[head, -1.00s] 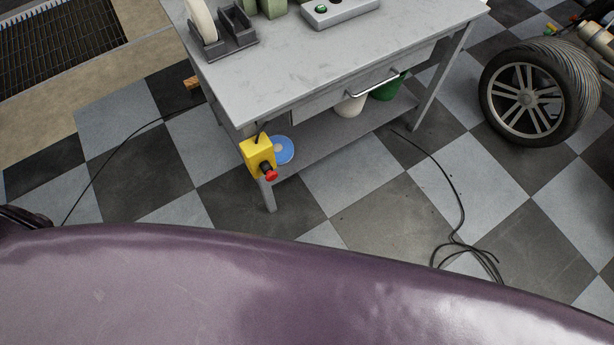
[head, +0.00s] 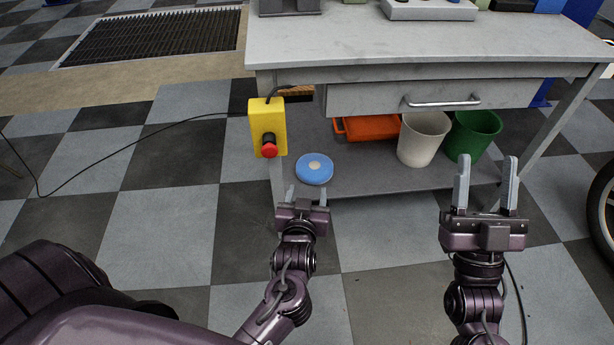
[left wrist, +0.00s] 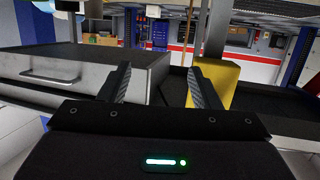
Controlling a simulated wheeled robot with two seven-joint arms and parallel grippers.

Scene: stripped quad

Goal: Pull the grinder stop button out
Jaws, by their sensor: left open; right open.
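The yellow button box (head: 267,122) hangs at the front left leg of the workbench in the head view. Its red round stop button (head: 269,150) sits on a black collar low on the front face. My left gripper (head: 306,192) is open and empty, below and right of the button, apart from it. In the left wrist view the yellow box (left wrist: 218,80) stands behind the finger on the right of the picture; I cannot make out the red button there. My right gripper (head: 488,162) is open and empty, far right of the box, in front of the bench.
The workbench (head: 420,42) has a drawer with a metal handle (head: 442,101). Its lower shelf holds a blue disc (head: 314,168), an orange bin (head: 368,127), a white bucket (head: 422,137) and a green bucket (head: 473,134). A black cable (head: 150,140) runs left over the floor.

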